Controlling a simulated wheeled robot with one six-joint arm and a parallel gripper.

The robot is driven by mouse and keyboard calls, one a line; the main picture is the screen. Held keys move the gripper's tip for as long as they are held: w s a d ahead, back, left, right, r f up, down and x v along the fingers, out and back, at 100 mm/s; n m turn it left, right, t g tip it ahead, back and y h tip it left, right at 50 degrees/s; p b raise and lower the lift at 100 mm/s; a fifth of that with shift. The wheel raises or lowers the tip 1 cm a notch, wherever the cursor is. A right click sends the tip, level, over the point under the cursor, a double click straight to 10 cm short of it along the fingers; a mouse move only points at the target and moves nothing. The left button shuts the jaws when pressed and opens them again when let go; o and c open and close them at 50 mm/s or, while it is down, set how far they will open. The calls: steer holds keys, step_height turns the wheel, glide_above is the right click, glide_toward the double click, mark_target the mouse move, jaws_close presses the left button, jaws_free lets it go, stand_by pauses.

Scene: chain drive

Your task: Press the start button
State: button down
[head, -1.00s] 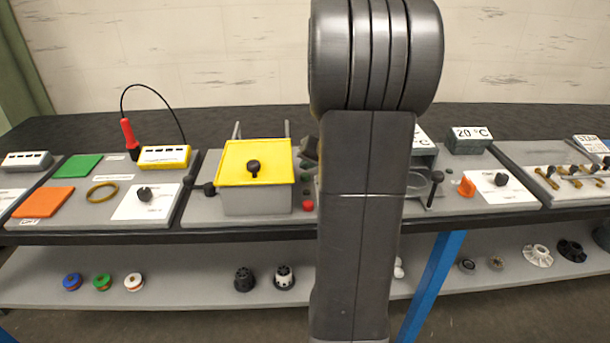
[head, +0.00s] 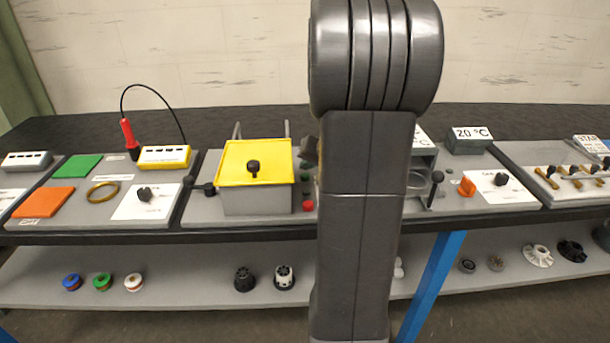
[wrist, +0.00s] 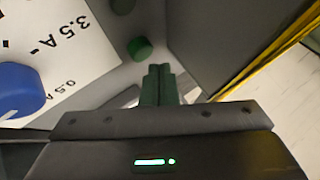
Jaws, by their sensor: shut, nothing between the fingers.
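A round green button (wrist: 140,48) shows in the wrist view, just ahead and to the left of my fingertips. My gripper (wrist: 158,72) is shut and empty, its two fingers side by side; a small gap shows in the picture between the tips and the button, and contact cannot be made out. In the head view, small green buttons and a red button (head: 308,205) stand right of the yellow-lidded box (head: 254,163). My arm hides most of the gripper and the panel behind it there.
In the wrist view, a blue knob (wrist: 18,88) on a white dial plate (wrist: 75,45) is close on the left. The box's grey wall (wrist: 215,35) and yellow edge (wrist: 275,48) are close on the right. A dark round part (wrist: 123,5) lies beyond the green button.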

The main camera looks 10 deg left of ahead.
mark_target(307, 177)
steer(key=shift+f, duration=0.2)
steer(key=shift+f+b, duration=0.25)
steer(key=shift+b, duration=0.4)
steer(key=shift+f+b, duration=0.5)
steer(key=shift+b, duration=0.05)
stand_by(0.5)
steer(key=shift+r, duration=0.1)
stand_by(0.3)
steer(key=shift+r+p, duration=0.55)
steer(key=shift+r, duration=0.25)
step_height(307, 177, up, 5)
steer(key=p, duration=0.3)
steer(key=shift+f, duration=0.2)
steer(key=shift+r, duration=0.3)
